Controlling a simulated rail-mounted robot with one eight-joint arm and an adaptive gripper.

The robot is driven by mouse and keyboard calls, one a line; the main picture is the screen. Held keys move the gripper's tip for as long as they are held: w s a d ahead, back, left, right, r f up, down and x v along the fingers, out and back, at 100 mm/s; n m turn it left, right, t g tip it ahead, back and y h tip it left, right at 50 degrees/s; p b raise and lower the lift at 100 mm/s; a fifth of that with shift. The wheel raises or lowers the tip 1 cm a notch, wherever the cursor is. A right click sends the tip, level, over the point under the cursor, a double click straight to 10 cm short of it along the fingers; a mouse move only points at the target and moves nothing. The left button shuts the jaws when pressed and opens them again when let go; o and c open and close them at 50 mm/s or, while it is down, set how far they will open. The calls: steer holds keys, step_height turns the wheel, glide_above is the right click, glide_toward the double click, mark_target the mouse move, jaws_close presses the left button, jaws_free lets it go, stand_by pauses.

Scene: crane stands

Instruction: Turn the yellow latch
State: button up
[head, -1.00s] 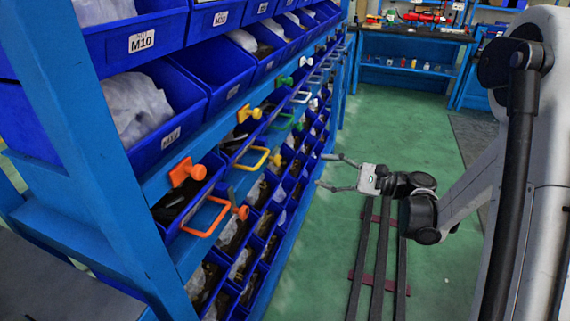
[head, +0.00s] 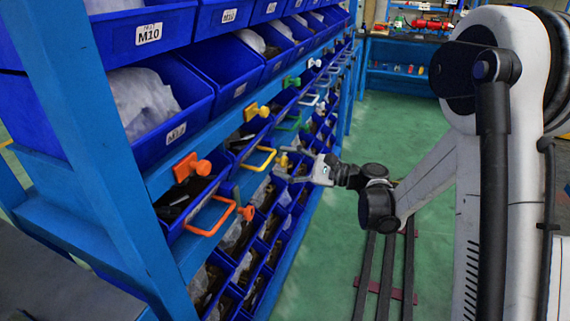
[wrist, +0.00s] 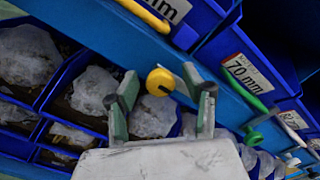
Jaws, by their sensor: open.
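A yellow latch knob (wrist: 160,82) sits on the blue rack, between and just ahead of my fingertips in the wrist view. In the head view the small yellow knob (head: 283,160) is by the yellow drawer handle (head: 261,158), at my fingers. My gripper (head: 281,164) is open and faces the rack. Its fingers (wrist: 160,95) stand either side of the knob in the wrist view. I cannot tell whether they touch it. Another yellow knob (head: 257,111) sits higher on the rack, to the left.
The rack carries an orange latch (head: 188,168), an orange handle (head: 210,216) and green handles (wrist: 247,72) beside the yellow one. Blue bins (head: 150,110) with bagged parts fill the rack. The green floor (head: 390,130) beyond my arm is open. A workbench (head: 400,50) stands at the back.

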steer(key=shift+a, duration=0.1)
steer(key=shift+c, duration=0.5)
jaws_close()
